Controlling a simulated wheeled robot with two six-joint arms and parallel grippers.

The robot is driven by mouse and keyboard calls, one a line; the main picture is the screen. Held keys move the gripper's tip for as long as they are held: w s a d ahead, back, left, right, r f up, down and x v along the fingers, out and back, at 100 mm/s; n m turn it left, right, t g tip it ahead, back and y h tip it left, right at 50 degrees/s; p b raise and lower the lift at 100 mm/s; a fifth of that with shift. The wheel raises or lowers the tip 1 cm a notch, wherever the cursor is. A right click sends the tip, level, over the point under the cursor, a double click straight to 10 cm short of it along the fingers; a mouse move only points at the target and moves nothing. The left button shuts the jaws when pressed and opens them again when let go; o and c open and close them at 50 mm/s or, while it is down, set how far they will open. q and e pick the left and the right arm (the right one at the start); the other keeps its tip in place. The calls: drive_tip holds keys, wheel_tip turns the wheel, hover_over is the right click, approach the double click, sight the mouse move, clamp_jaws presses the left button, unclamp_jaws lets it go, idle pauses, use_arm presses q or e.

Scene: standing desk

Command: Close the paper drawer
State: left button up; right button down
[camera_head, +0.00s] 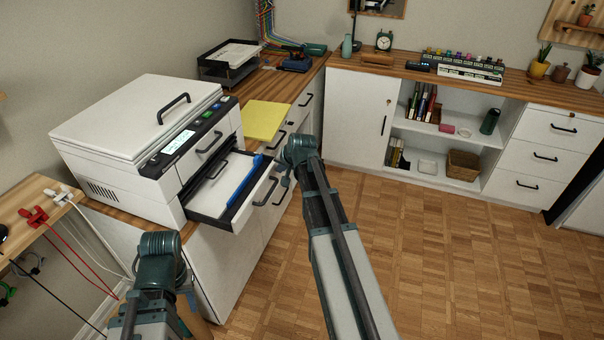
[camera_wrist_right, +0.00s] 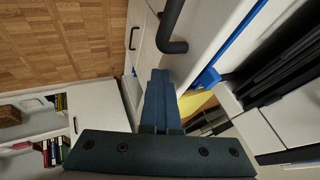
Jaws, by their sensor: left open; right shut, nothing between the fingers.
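The paper drawer (camera_head: 236,212) of the white printer (camera_head: 135,130) is pulled out, with white paper and a blue bar (camera_head: 245,177) in it. Its white front has a dark handle (camera_head: 266,191). My right gripper (camera_head: 286,176) is beside the drawer front, partly hidden by its own wrist. In the right wrist view its fingers (camera_wrist_right: 160,82) are shut and empty, close to the white front and below the dark handle (camera_wrist_right: 172,28); I cannot tell whether they touch. My left gripper (camera_head: 186,292) is open, low in front of the printer cabinet, mostly hidden by its arm.
A yellow pad (camera_head: 265,121) lies on the counter beside the printer. A black paper tray (camera_head: 229,62) stands further back. Red and white clamps with cables (camera_head: 36,215) are on the left bench. The wooden floor (camera_head: 440,240) at right is clear.

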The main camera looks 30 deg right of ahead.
sight(242, 162)
drive_tip(key=w+a, duration=0.3)
drive_tip(key=w, duration=0.1)
drive_tip(key=w+a, duration=0.8)
drive_tip(key=w, duration=0.1)
drive_tip(key=shift+w+a, duration=0.15)
drive_tip(key=shift+w, duration=0.05)
drive_tip(key=shift+w+a+r, duration=0.1)
drive_tip(key=s+d, duration=0.2)
drive_tip(key=s, duration=0.1)
drive_tip(key=shift+s+d, duration=0.25)
use_arm(q)
wheel_tip(242, 162, up, 8)
drive_tip(key=d+p, duration=0.1)
drive_tip(key=p, duration=0.7)
drive_tip(key=shift+s+d, duration=0.15)
drive_tip(key=shift+d, duration=0.05)
use_arm(e)
drive_tip(key=v, duration=1)
drive_tip(key=shift+d, duration=0.25)
drive_tip(key=shift+s, duration=0.1)
